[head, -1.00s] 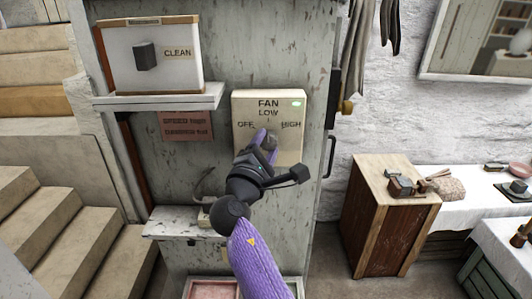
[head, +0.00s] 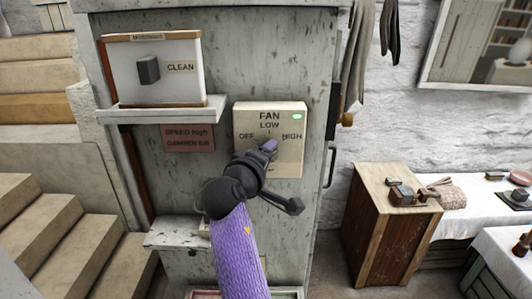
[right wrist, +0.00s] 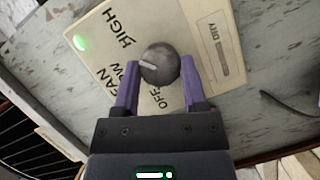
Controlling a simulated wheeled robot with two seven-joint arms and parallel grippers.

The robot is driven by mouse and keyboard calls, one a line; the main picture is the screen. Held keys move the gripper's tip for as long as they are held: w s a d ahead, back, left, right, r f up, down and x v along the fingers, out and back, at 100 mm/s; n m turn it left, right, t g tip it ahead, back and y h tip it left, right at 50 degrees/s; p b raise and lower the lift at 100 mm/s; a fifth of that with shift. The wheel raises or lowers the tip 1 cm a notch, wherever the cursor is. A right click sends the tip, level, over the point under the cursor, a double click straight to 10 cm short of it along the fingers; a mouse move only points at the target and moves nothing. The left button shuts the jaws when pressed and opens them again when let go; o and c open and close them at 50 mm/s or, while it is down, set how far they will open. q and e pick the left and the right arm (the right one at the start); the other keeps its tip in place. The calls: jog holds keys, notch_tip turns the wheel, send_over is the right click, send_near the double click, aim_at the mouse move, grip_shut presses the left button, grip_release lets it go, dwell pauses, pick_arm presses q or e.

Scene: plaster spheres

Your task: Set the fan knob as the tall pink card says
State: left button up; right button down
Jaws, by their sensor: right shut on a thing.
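The cream fan panel (head: 290,160) on the cabinet front reads FAN, LOW, OFF and HIGH. It also fills the right wrist view (right wrist: 100,40). The round grey fan knob (right wrist: 160,63) sits between my right gripper's purple fingers (right wrist: 160,80), which are shut on it. Its pale mark lies between LOW and HIGH, nearer LOW. In the head view my right gripper (head: 268,150) covers most of the knob. My left gripper is out of view.
A framed CLEAN sign with a dark block (head: 149,70) stands on a shelf (head: 160,115) above the card. A lower ledge (head: 175,240) juts out left of my arm. A wooden cabinet (head: 390,230) stands at right. A green light (right wrist: 82,43) is lit on the panel.

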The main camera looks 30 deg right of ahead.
jog(key=shift+m+y+p, duration=0.4)
jog(key=shift+m+y, duration=0.1)
jog(key=shift+m, duration=0.3)
jog(key=shift+c, duration=0.7)
grip_release()
jog(key=shift+r, duration=0.1)
